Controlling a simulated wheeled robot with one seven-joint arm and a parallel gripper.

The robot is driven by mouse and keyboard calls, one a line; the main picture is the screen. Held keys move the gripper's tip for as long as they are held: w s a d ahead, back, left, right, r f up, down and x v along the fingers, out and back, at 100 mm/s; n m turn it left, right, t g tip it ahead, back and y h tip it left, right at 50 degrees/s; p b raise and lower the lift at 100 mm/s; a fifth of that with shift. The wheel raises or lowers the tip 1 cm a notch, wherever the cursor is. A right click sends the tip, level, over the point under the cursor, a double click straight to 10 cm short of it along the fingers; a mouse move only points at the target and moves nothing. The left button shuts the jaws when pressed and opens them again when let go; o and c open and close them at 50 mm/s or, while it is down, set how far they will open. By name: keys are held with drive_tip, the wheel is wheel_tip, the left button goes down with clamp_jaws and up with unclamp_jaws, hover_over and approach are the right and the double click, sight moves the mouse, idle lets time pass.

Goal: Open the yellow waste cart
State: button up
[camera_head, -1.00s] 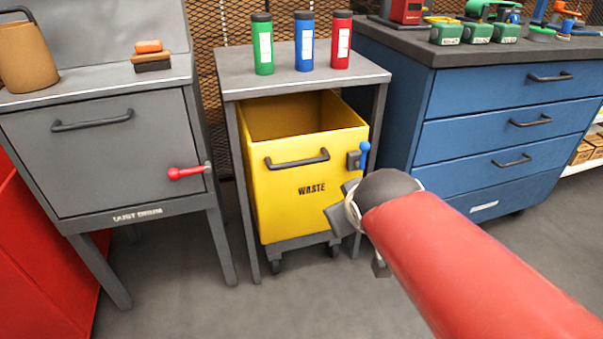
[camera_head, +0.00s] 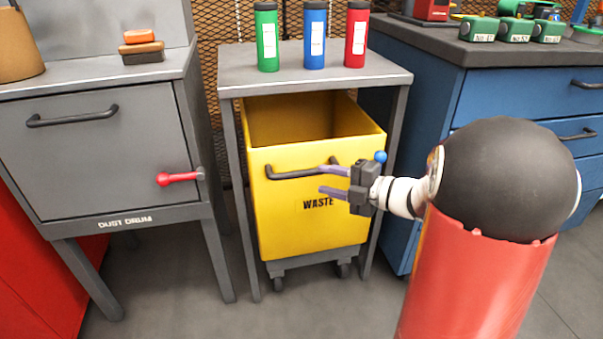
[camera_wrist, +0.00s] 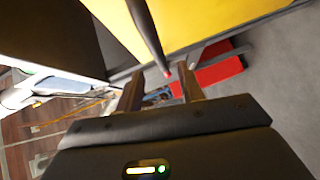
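The yellow waste cart (camera_head: 280,220) stands under a grey table, its open top showing. It has a dark bar handle (camera_head: 284,175) on its front and a "WASTE" label. A blue knob (camera_head: 380,157) shows at its right edge, and the latch below it is mostly hidden behind my gripper. My gripper (camera_head: 322,180) is open in front of the cart, its fingers pointing left near the right end of the handle. In the wrist view the dark handle (camera_wrist: 148,32) lies just beyond and between the open fingertips (camera_wrist: 160,72). I cannot tell whether they touch it.
Green, blue and red bottles (camera_head: 314,35) stand on the grey table (camera_head: 340,78). A grey dust drum cabinet (camera_head: 105,165) with a red lever (camera_head: 178,179) is on the left. A blue drawer cabinet (camera_head: 490,95) is on the right. The floor in front is clear.

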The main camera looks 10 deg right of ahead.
sight(306, 175)
drive_tip(key=x, duration=0.7)
drive_tip(key=shift+w+a, duration=0.2)
clamp_jaws()
